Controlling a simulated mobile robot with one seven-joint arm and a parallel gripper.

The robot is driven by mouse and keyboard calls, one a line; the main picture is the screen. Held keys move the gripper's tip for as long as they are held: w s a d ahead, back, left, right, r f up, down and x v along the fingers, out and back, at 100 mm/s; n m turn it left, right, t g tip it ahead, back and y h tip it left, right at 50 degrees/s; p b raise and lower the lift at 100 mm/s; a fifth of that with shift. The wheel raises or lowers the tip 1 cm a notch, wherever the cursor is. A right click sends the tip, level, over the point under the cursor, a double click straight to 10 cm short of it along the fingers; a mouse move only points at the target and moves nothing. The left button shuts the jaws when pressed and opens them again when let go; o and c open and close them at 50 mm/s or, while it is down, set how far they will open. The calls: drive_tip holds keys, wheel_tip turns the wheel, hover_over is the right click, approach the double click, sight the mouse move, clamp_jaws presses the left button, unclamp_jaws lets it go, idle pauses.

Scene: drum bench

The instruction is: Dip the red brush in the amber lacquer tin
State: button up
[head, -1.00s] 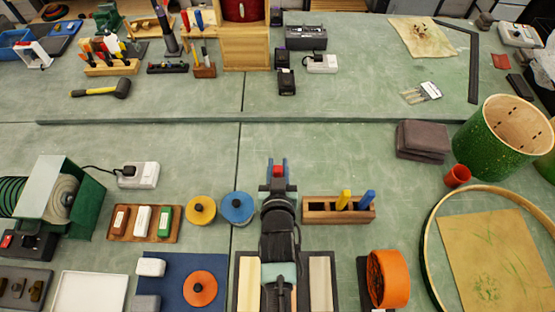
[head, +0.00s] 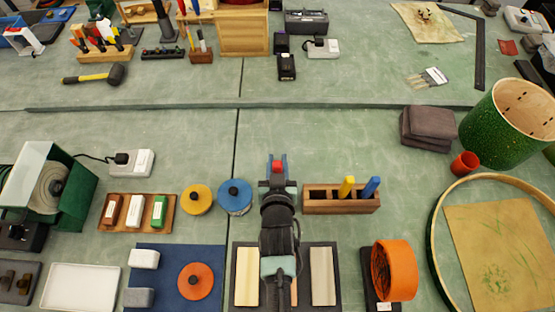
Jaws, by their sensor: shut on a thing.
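My gripper (head: 277,175) is in the middle of the head view, shut on the red brush (head: 277,164). Only a small red part of the brush shows; my arm and gripper hide the rest. A wooden holder (head: 311,202) to the right has a yellow handle (head: 347,188) and a blue handle (head: 370,187) standing in it. To the left are a tin with an amber-yellow lid (head: 196,200) and one with a blue lid (head: 235,196). The amber tin is the farther of the two from my gripper. I cannot tell the gripper's height above the bench.
An orange disc with a knob (head: 195,281) lies on a blue mat (head: 215,252). A rack of small blocks (head: 171,212) stands left of the tins. An orange ring-shaped thing (head: 396,270) and a hoop (head: 437,214) are at right. The bench (head: 310,140) beyond my gripper is clear.

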wheel_tip(320, 180, down, 6)
drive_tip(key=b, duration=0.5)
idle(1.1)
wheel_tip(320, 180, up, 8)
drive_tip(key=p, duration=0.6)
drive_tip(key=shift+f+p, duration=0.2)
drive_tip(key=shift+p, duration=0.1)
idle(0.7)
